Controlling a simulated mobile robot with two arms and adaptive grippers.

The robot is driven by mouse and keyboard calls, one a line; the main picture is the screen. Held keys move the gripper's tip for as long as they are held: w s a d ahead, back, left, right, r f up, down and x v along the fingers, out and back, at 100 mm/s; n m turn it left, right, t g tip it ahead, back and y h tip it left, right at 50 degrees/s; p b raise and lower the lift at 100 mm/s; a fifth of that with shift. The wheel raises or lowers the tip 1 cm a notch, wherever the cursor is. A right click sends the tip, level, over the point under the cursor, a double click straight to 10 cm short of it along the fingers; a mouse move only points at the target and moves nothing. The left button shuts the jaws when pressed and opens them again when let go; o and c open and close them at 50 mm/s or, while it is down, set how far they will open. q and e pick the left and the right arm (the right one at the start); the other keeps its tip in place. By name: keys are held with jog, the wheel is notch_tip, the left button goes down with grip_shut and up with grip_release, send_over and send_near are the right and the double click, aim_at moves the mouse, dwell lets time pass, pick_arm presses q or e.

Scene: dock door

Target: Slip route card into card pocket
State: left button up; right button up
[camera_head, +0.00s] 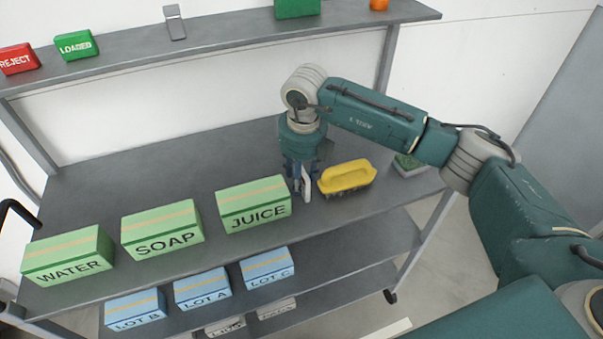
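My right gripper (302,182) points down over the upper deck of the rack, between the JUICE box and a yellow brush. A thin white upright piece (306,187), which looks like the route card, is between its fingers, and they look shut on it. Its lower edge is close to the deck; I cannot tell whether it touches. The card's face and any writing are not readable. I cannot pick out a card pocket. My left gripper is not in view.
Green boxes WATER (68,256), SOAP (162,229) and JUICE (253,203) stand along the deck (150,175). The yellow brush (347,176) is close right of the gripper. Blue LOT boxes (267,268) sit below. Red REJECT (18,59) and green LOADED (76,45) blocks are on the top shelf.

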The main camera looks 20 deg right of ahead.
jog(key=shift+f, duration=0.5)
grip_shut()
jog(key=shift+r, duration=0.1)
jog(key=shift+w+r, duration=0.1)
jog(key=shift+r, duration=0.35)
notch_tip(320, 180, up, 18)
jog(key=b, duration=0.5)
jog(key=s+f+n+g, duration=0.1)
jog(key=s+f+n, duration=0.4)
jog(key=n, duration=0.7)
jog(key=s+d+f+n+g, duration=0.1)
jog(key=s+f+n, duration=0.3)
jog(key=s+n, duration=0.5)
jog(key=s+f+n, duration=0.5)
jog(key=s+n, duration=0.2)
jog(key=n, duration=0.7)
jog(key=shift+d+f+n+g, duration=0.15)
jog(key=shift+f+n+g, duration=0.15)
jog(key=shift+f+g, duration=0.1)
